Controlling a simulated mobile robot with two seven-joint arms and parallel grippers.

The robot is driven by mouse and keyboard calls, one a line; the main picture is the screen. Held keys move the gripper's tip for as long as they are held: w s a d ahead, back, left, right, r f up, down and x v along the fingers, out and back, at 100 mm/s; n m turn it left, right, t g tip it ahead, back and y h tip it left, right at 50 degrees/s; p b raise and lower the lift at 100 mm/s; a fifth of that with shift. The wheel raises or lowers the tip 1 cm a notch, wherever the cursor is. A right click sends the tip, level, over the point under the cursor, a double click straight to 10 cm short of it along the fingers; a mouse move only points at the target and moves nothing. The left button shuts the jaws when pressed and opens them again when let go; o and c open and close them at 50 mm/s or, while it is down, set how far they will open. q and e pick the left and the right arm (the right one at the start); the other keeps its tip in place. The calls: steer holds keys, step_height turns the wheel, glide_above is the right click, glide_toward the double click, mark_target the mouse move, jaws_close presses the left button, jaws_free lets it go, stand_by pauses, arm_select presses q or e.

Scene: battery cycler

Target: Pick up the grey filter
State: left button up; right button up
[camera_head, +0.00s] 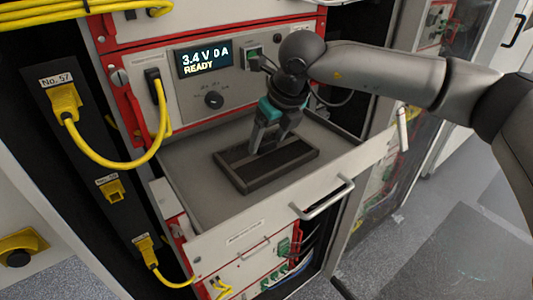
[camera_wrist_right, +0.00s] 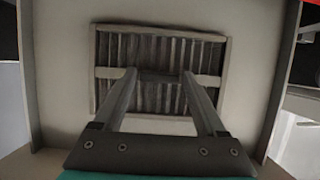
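The grey filter (camera_head: 233,174) is a flat dark rectangular frame lying in the pulled-out drawer. In the right wrist view the filter (camera_wrist_right: 160,47) shows ribs and a crossbar whose middle part is darker. My right gripper (camera_head: 267,148) points down over the filter's middle. In the wrist view its fingers (camera_wrist_right: 160,75) stand apart, with their tips at the crossbar, one at each side of the dark middle part. I cannot tell whether the tips touch it. The filter rests on the drawer floor. My left gripper is not in view.
The drawer (camera_head: 185,163) has raised walls around the filter and a handle (camera_head: 328,200) in front. A panel with a lit display (camera_head: 204,59) stands behind it. Yellow cables (camera_head: 118,160) hang at the left. Grey floor (camera_head: 445,250) is free at the right.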

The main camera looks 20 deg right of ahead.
steer(key=c, duration=1.1)
steer(key=shift+o, duration=0.2)
steer(key=shift+r, duration=0.1)
